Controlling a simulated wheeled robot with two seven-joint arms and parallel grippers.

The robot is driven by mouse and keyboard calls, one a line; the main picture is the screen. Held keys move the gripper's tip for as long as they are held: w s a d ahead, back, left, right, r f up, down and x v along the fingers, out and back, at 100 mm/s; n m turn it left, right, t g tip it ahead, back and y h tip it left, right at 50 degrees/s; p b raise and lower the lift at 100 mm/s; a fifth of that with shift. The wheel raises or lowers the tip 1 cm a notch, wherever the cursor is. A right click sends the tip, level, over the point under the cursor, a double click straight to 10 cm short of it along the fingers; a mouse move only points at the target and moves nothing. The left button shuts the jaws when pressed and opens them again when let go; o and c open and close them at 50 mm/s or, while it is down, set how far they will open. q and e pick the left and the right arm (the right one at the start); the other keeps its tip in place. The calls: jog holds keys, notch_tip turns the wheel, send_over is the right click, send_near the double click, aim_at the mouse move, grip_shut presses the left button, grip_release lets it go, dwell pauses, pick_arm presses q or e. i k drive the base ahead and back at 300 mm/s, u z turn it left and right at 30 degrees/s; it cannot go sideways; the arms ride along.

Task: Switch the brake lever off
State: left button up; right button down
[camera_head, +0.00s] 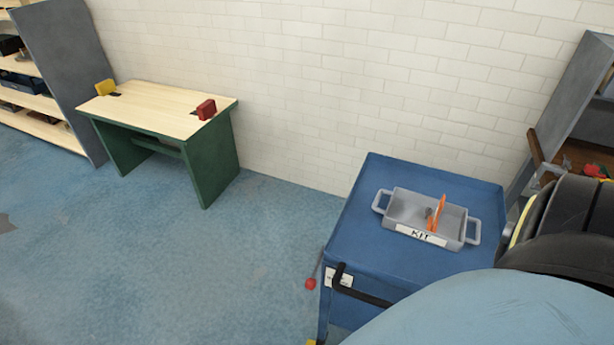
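The brake lever (311,283) shows as a thin rod with a red ball knob, at the lower left side of a blue cart (365,215). The knob hangs low, just left of the cart's front corner, and its rod rises along the cart's side. Neither of my grippers is visible in the head view. A large dark rounded part and a light blue surface, which seem to be mine, cover the lower right and hide part of the cart.
A grey KIT tray (395,212) with an orange-handled item sits on the cart. A black handle (362,292) juts from the cart's front. A green table (212,160) stands at the left, a shelf (50,140) beyond it. The blue floor left of the cart is clear.

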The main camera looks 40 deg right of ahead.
aim_at(311, 283)
jog(key=i, duration=2.7)
jog(key=z, duration=2.4)
jog(key=i, duration=1.75)
jog(key=z, duration=3.4)
